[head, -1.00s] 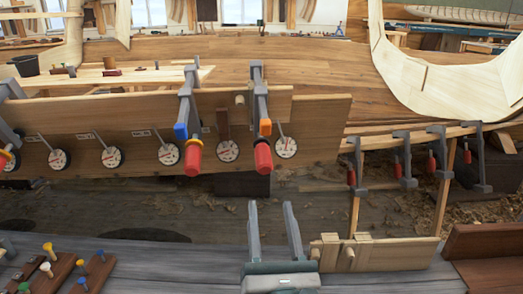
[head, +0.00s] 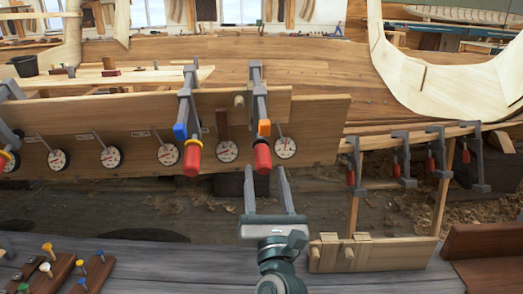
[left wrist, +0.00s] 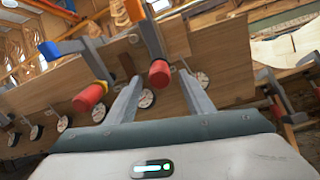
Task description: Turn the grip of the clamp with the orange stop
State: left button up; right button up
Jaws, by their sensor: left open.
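The clamp with the orange stop (head: 264,128) hangs on the upper plank, and its red grip (head: 263,157) points down. In the left wrist view the orange stop (left wrist: 135,11) is at the top, and the red grip (left wrist: 159,73) shows between the fingertips. My left gripper (head: 267,172) is open, just below this grip. Its fingertips are around the height of the grip's lower end, one on each side in the picture. I cannot tell whether they touch it. My right gripper is not in view.
A similar clamp with a blue stop (head: 180,131) and red grip (head: 192,158) hangs close on the left. Several round dials (head: 227,151) sit along the plank (head: 320,125). Smaller clamps (head: 402,160) stand at the right. A grey bench (head: 150,265) lies in front.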

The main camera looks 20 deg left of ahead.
aim_at(261, 150)
pick_arm(q)
jog(key=x, duration=0.8)
jog(key=shift+w+a+r, duration=0.1)
jog(key=shift+w, duration=0.1)
jog(key=c, duration=1)
